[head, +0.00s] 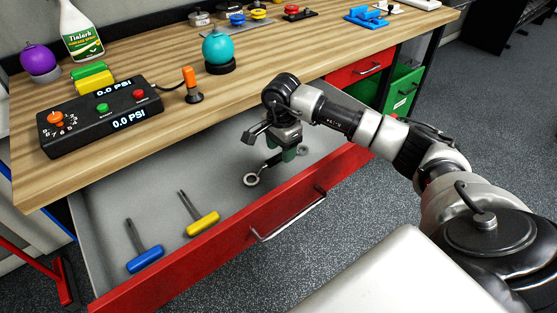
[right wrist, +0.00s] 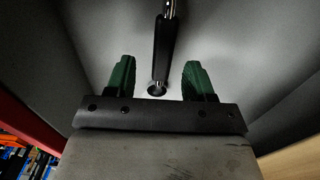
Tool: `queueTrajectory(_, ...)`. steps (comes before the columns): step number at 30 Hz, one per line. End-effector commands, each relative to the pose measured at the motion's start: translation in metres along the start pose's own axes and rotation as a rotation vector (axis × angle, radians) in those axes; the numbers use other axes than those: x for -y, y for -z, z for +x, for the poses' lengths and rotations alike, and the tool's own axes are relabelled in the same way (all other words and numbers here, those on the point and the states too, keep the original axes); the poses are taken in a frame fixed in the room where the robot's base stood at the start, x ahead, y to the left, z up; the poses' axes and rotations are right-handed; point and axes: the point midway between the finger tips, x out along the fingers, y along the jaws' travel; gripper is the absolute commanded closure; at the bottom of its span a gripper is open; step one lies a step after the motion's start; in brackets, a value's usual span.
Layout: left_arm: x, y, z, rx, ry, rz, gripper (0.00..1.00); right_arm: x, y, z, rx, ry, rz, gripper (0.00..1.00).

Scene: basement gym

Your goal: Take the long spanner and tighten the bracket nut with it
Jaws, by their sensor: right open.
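The long spanner lies in the open drawer; its ring end (head: 251,180) shows in the head view, and part of it is hidden behind my right gripper (head: 289,154). I cannot make out the bracket nut in either view. My left gripper is out of view.
The drawer (head: 90,248) also holds a blue T-handle tool (head: 146,260) and a yellow one (head: 203,224). The wooden bench top (head: 150,135) overhangs its back. On it stand a PSI box (head: 90,115), a teal ball (head: 217,47) and a spray bottle (head: 80,32).

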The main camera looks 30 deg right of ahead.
Motion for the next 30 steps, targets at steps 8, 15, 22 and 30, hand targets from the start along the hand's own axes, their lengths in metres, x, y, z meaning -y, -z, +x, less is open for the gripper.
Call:
queueTrajectory(8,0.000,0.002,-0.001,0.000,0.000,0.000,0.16,0.002,-0.006,0.039,0.001,-0.003,0.000,0.47)
queueTrajectory(15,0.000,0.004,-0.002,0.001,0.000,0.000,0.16,0.002,-0.006,0.040,0.001,-0.001,0.000,0.50)
queueTrajectory(22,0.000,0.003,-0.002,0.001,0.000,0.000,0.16,0.002,-0.006,0.040,0.001,-0.001,0.000,0.85)
queueTrajectory(30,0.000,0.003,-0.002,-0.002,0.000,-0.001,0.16,0.002,-0.006,0.040,0.001,0.000,0.000,1.00)
